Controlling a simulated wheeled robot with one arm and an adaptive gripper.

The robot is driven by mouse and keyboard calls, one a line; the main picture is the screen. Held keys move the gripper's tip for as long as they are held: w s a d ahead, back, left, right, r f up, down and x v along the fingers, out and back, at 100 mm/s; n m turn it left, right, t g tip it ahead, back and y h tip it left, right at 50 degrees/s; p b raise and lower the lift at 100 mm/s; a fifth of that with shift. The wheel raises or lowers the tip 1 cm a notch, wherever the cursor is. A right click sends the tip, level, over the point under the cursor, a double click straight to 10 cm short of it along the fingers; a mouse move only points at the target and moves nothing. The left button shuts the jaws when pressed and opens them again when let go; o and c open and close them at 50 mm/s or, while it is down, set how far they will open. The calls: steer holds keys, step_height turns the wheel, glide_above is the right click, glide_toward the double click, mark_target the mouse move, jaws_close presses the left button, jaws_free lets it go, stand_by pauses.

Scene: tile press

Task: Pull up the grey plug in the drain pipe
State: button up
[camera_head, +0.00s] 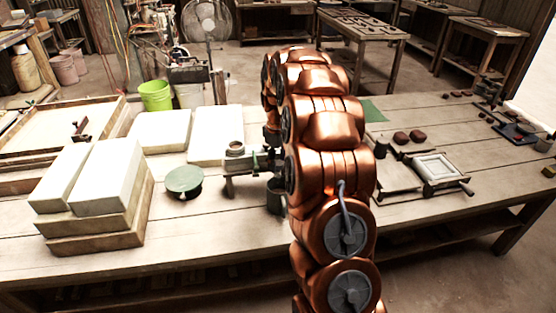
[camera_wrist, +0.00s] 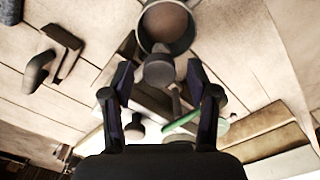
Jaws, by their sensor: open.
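My gripper (camera_wrist: 159,76) is open in the wrist view, with its two dark fingers apart. A rounded grey knob (camera_wrist: 159,67), which looks like the plug, shows in line between the fingertips. I see no finger touching it, and I cannot tell its depth. Its lower part and the drain pipe are not clear in this view. In the head view a short pipe-like piece with a pale rim (camera_head: 235,149) stands left of my arm, on a low stand. My copper arm hides most of my gripper there.
A round dark cup (camera_wrist: 166,45) stands beside the knob; it also shows in the head view (camera_head: 275,197). A green disc (camera_head: 185,180) lies farther left, near pale slabs (camera_head: 105,177). Dark tools (camera_wrist: 64,52) lie at the wrist view's left. The front table boards are clear.

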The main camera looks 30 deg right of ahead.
jaws_close()
stand_by(0.3)
steer(key=shift+r, duration=0.15)
steer(key=shift+w+r+b, duration=0.1)
steer(key=shift+r+b, duration=0.25)
steer(key=shift+r, duration=0.6)
jaws_free()
steer(key=shift+r, duration=0.1)
